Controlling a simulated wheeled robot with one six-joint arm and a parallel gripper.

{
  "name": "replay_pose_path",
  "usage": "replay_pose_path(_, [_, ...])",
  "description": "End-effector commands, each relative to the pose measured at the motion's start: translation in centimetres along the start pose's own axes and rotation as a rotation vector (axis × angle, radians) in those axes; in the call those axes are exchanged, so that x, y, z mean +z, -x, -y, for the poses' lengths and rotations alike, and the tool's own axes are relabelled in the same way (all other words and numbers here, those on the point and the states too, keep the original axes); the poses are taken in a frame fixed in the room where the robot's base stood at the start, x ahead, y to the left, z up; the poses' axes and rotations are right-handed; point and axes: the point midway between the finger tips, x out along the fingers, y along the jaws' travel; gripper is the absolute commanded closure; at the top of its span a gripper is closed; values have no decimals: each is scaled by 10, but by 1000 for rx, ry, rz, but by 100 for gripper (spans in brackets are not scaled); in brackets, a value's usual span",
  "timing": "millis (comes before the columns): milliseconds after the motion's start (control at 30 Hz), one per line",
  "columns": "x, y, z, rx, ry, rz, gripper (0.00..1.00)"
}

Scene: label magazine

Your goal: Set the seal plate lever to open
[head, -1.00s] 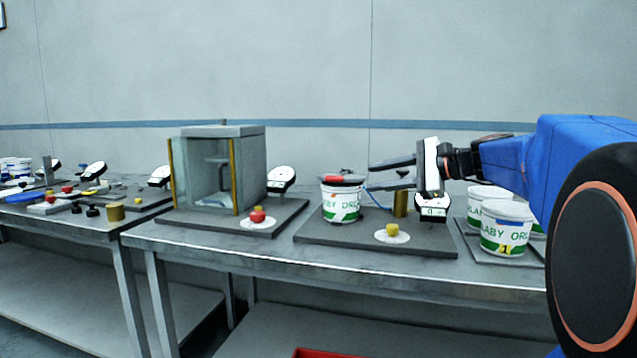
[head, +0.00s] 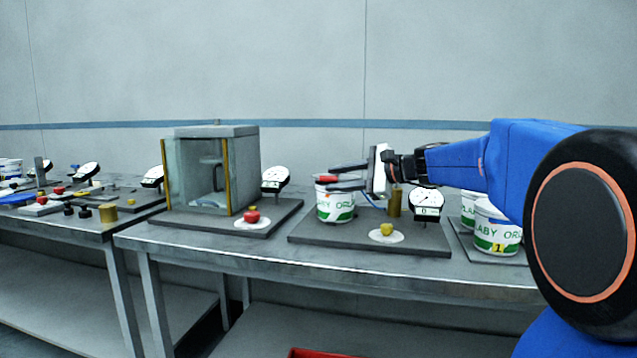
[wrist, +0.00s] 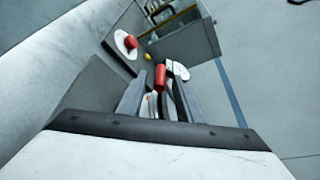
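What looks like the seal plate lever has a red handle (head: 326,178), seen above a white and green tub (head: 336,206) on the middle dark board. My gripper (head: 330,177) reaches in from the right with its two fingers apart. In the head view the red handle lies between the fingertips. In the wrist view the red handle (wrist: 160,77) shows in the gap between the spread fingers (wrist: 160,98), apart from both. The lever's arm and pivot are mostly hidden, so I cannot tell its setting.
A glass-sided grey cabinet (head: 217,140) with a red button (head: 251,217) stands left. More tubs (head: 495,230) stand at right.

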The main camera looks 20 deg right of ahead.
Motion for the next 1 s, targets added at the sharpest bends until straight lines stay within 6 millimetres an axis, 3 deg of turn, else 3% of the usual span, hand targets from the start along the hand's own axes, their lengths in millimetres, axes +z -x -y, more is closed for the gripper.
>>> replay_pose_path(200, [1, -34, -1, 2, 1, 2, 68])
replay_pose_path(400, [1, -55, 0, 1, 1, 1, 68])
replay_pose_path(833, [0, -63, 0, -1, 1, 0, 68])
replay_pose_path(1000, [0, -63, 0, -1, 1, 0, 100])
